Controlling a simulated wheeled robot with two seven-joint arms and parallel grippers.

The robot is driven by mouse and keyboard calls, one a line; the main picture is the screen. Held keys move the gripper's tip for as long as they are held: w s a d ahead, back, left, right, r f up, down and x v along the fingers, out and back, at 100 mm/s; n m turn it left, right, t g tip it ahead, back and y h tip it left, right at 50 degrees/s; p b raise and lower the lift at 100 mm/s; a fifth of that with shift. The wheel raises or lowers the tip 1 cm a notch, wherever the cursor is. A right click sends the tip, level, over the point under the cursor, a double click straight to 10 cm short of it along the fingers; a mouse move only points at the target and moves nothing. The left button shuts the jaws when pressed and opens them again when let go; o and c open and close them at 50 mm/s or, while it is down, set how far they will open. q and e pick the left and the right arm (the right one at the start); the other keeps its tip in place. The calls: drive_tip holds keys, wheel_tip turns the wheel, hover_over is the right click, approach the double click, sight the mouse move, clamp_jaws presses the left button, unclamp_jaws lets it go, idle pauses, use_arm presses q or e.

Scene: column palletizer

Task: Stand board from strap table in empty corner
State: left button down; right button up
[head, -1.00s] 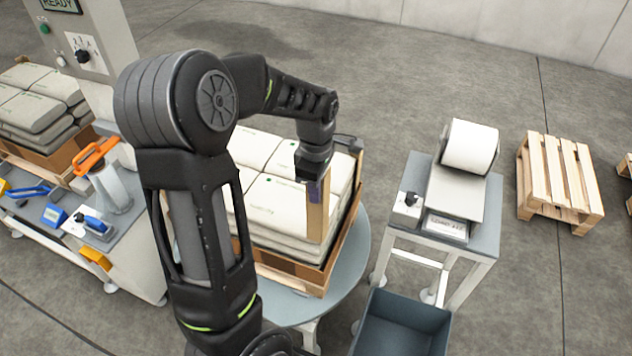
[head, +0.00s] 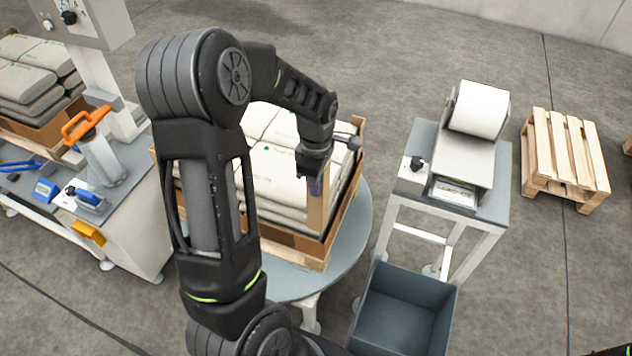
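My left gripper (head: 314,184) reaches down over the near right corner of the bag stack (head: 275,180) on the round turntable (head: 357,232). It appears shut on the upper part of a pale wooden corner board (head: 318,212), which stands upright against the corner of the bags. The board's lower end is close to the brown tray rim (head: 286,238); I cannot tell whether it touches the bottom. Another board (head: 359,130) stands at the far right corner. My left arm hides much of the stack's left side. My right gripper is not in view.
A strap table with tools (head: 130,190) stands at left, with another bag stack (head: 30,85) behind it. At right are a label-roll stand (head: 487,210), a blue-grey bin (head: 405,310) and an empty pallet (head: 565,160). Floor between them is clear.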

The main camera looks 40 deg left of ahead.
use_arm(q)
drive_tip(key=shift+f+b, duration=0.45)
drive_tip(key=shift+f, duration=0.7)
idle(0.4)
